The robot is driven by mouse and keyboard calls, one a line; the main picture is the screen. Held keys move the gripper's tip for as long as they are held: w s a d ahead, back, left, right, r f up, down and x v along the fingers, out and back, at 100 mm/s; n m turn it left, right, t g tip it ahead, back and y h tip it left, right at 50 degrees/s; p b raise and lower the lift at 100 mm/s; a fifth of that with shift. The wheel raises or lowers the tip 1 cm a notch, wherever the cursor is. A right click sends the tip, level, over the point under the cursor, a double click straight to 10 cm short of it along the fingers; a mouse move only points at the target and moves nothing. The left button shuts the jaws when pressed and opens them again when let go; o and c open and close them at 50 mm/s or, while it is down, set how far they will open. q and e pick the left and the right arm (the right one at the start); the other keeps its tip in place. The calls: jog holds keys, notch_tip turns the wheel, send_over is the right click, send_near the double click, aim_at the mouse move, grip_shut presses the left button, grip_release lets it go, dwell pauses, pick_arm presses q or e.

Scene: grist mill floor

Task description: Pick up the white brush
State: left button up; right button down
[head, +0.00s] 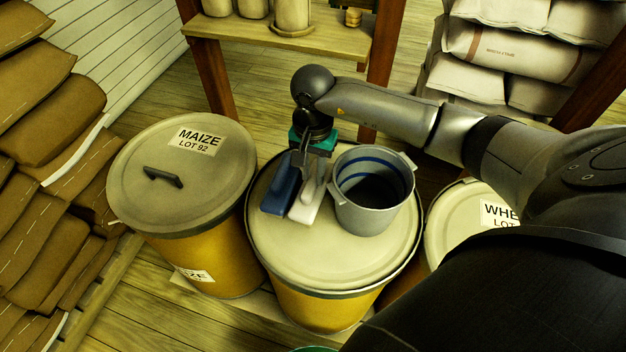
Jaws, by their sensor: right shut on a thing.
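The white brush (305,208) is on the lid of the middle drum (290,255), between a blue brush (279,190) and a grey bucket (386,217). My right gripper (313,163) comes down from above and is shut on the upper part of the white brush. The jaws hide part of the brush where they grip. I cannot tell whether the brush touches the lid or is just above it. My left gripper is not in view.
The blue brush is close beside the white one on the left; the bucket is close on the right. A maize drum (222,150) stands left, a wheat drum (455,225) right. A wooden shelf (330,42) with jars is behind. The lid's front is clear.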

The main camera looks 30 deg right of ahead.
jog(key=shift+r, duration=0.1)
notch_tip(320, 180, up, 20)
jog(key=p, duration=0.3)
dwell(0.3)
jog(key=c, duration=1.2)
grip_release()
grip_shut()
